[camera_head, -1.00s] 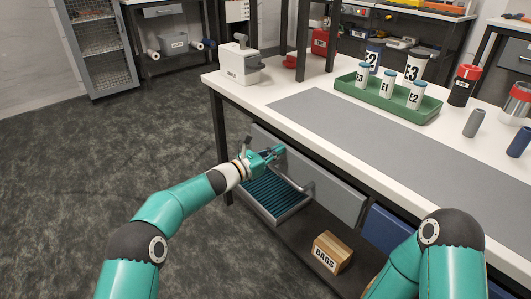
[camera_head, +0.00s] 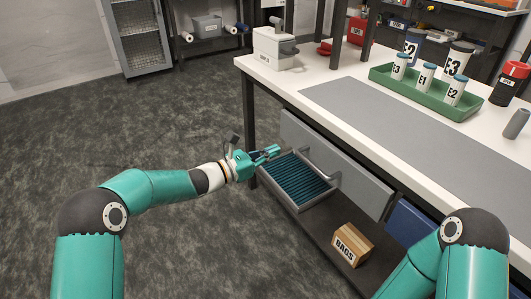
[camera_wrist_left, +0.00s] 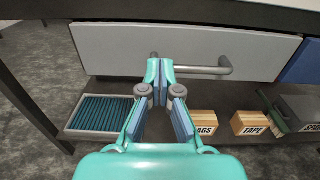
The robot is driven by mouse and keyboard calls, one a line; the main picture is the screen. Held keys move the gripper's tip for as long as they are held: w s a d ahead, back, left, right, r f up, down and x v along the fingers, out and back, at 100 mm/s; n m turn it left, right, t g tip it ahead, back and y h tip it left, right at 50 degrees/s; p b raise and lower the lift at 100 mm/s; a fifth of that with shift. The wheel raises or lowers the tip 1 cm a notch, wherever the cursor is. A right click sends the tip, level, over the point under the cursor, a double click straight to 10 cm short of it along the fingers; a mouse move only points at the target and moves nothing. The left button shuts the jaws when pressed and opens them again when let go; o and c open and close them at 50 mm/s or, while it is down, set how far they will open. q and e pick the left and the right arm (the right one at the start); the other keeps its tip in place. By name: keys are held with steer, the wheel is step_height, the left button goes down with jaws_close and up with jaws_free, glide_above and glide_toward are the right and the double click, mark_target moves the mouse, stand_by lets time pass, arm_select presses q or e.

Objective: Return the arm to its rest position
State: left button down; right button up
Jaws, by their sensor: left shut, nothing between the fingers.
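My left arm reaches in from the left in the head view. Its teal gripper (camera_head: 266,154) is in front of the bench's left end, left of the grey drawer's handle (camera_head: 322,162) and apart from it. The fingers are together and empty. In the left wrist view the closed fingertips (camera_wrist_left: 160,75) show in front of the grey drawer front (camera_wrist_left: 120,50), with the handle (camera_wrist_left: 205,70) behind them. My right arm (camera_head: 455,255) is at the lower right of the head view; its gripper is out of frame.
A ribbed teal-lined tray (camera_head: 264,176) sits low under the bench, near the left gripper. A BAGS box (camera_head: 352,245) is on the lower shelf. A TAPE box (camera_wrist_left: 250,122) and a brush (camera_wrist_left: 272,112) show in the wrist view. The floor (camera_head: 170,130) at left is clear.

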arm_select(q)
steer(key=s+a+f+m+g+y, duration=0.2)
steer(key=s+f+g, duration=0.2)
steer(key=s+f, duration=0.65)
steer(key=s+a+f+m+g+y, duration=0.15)
steer(key=s+f+g, duration=0.25)
steer(key=s+f, duration=0.65)
steer(key=s+a+f+m+g+y, duration=0.2)
steer(key=s+a+f+m+y, duration=0.2)
steer(key=s+f+m, duration=0.45)
steer(key=s+a+f+m+g+y, duration=0.2)
steer(key=s+a+f+m+y, duration=0.25)
steer(key=s, duration=0.75)
step_height(320, 180, up, 31)
steer(key=w+m+t+h+p, duration=0.1)
steer(key=m+p, duration=0.5)
steer(key=p, duration=2.4)
steer(key=shift+w+t+p, duration=0.4)
steer(key=shift+w+t, duration=0.4)
steer(key=shift+w, duration=0.05)
steer(key=shift+m, duration=0.25)
